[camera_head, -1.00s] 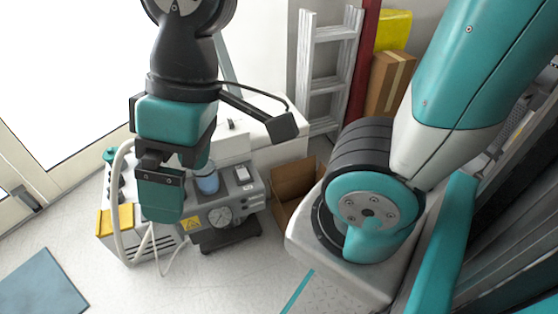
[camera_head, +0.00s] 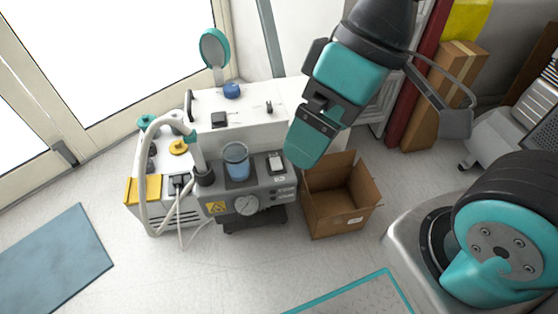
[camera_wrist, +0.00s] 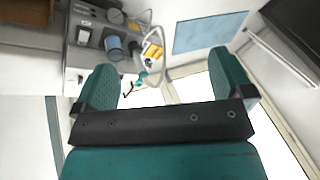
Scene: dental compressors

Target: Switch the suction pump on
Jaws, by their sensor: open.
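The suction pump (camera_head: 262,199) is a grey unit on the floor with a round gauge, a clear jar of blue liquid (camera_head: 237,163) and a hose on its left. A light rocker switch (camera_head: 276,161) sits on its top right; I cannot tell its position. My gripper (camera_head: 304,150) is above and right of the switch in the head view, apparently apart from it. In the wrist view my gripper (camera_wrist: 166,78) is open and empty, its two teal fingers wide apart. The pump (camera_wrist: 97,33) shows there at the upper left, beyond the left finger, with the switch (camera_wrist: 83,36).
A white cabinet (camera_head: 255,125) with knobs stands behind the pump. An open cardboard box (camera_head: 340,205) is right of it.

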